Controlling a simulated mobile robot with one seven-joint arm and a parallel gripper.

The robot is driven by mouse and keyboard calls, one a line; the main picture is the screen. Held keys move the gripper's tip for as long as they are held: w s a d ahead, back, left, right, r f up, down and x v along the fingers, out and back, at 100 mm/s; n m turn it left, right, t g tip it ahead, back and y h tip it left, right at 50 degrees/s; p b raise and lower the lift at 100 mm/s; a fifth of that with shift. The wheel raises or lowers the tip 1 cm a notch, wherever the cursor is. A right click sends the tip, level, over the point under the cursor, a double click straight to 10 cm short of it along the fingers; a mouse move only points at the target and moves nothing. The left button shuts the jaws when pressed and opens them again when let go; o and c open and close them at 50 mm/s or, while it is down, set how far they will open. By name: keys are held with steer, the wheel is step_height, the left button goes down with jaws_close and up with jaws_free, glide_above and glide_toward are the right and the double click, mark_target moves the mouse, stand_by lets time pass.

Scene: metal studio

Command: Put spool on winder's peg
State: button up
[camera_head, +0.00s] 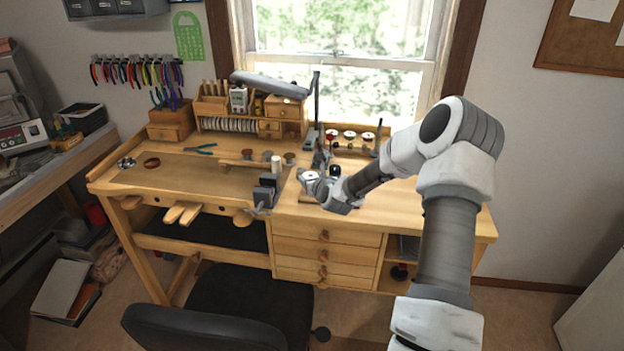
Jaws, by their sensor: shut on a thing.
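My gripper (309,182) is at the end of my arm, low over the middle of the wooden bench, just right of a dark grey vise. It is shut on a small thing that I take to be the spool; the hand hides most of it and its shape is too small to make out. Behind the gripper stands a small dark device with an upright post (316,105) and a red knob (331,135). It may be the winder, but I cannot make out its peg clearly.
The vise (266,190) and a white cylinder (276,166) stand left of my gripper. A rack with several spools (350,140) stands behind it, near the window. A wooden organiser (270,128) is at the back.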

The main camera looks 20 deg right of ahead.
steer(key=shift+f, duration=0.1)
steer(key=shift+f+b, duration=0.35)
steer(key=shift+b, duration=0.1)
steer(key=shift+f+b, duration=1.55)
steer(key=shift+f, duration=0.05)
steer(key=o, duration=1.5)
steer(key=shift+c, duration=0.2)
steer(key=v, duration=1.7)
steer(key=shift+s, duration=0.15)
